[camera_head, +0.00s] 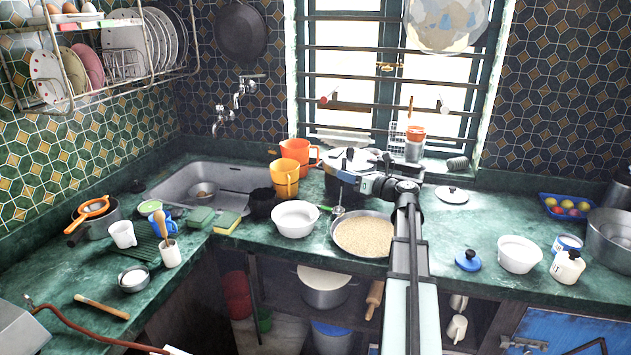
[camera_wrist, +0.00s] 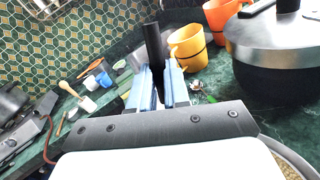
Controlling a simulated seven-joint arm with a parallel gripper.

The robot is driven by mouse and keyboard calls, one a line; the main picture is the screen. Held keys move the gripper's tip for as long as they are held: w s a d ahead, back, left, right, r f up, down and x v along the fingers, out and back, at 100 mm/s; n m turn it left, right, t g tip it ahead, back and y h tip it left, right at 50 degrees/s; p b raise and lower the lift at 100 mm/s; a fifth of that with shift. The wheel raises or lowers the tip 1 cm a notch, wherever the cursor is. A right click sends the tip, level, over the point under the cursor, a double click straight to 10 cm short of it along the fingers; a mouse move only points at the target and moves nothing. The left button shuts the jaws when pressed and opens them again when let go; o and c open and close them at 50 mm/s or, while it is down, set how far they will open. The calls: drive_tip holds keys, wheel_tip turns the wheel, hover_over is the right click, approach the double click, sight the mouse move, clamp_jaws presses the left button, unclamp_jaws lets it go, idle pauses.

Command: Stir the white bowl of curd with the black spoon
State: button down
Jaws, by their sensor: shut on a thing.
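My gripper (camera_head: 345,178) is at the back middle of the counter, in front of the steel cooker. In the wrist view its blue fingers (camera_wrist: 158,72) are shut on the black spoon (camera_wrist: 153,42), whose dark shaft stands up between them. The spoon's lower end is not clear in either view. A white bowl (camera_head: 295,219) with pale content stands left of and in front of my gripper, apart from it. A second white bowl (camera_head: 519,254) stands at the right. Which one holds curd I cannot tell.
A wide pan of grain (camera_head: 335,232) sits beside the left white bowl, below my arm. An orange mug (camera_head: 285,178), a red mug (camera_head: 313,152) and the steel cooker (camera_wrist: 277,60) crowd the back. A black cup (camera_head: 262,203) and sponges (camera_head: 227,223) are left of the bowl.

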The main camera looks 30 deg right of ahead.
drive_tip(key=s+d+r+m+t+h, duration=0.1)
drive_tip(key=s+d+m+h, duration=0.15)
drive_tip(key=s+d, duration=1.3)
drive_tip(key=s+d+r+m+h, duration=0.1)
drive_tip(key=s+d+h, duration=0.2)
drive_tip(key=s+d, duration=1.2)
drive_tip(key=s+d+h, duration=0.2)
drive_tip(key=s+d, duration=0.8)
drive_tip(key=s, duration=0.1)
wheel_tip(320, 180, down, 8)
drive_tip(key=a+n+t, duration=0.1)
drive_tip(key=a+n, duration=0.1)
drive_tip(key=shift+s+a+f+t, duration=0.2)
drive_tip(key=shift+s+a+t, duration=0.1)
drive_tip(key=shift+s+a, duration=0.15)
drive_tip(key=shift+y, duration=0.25)
drive_tip(key=shift+s+d, duration=0.15)
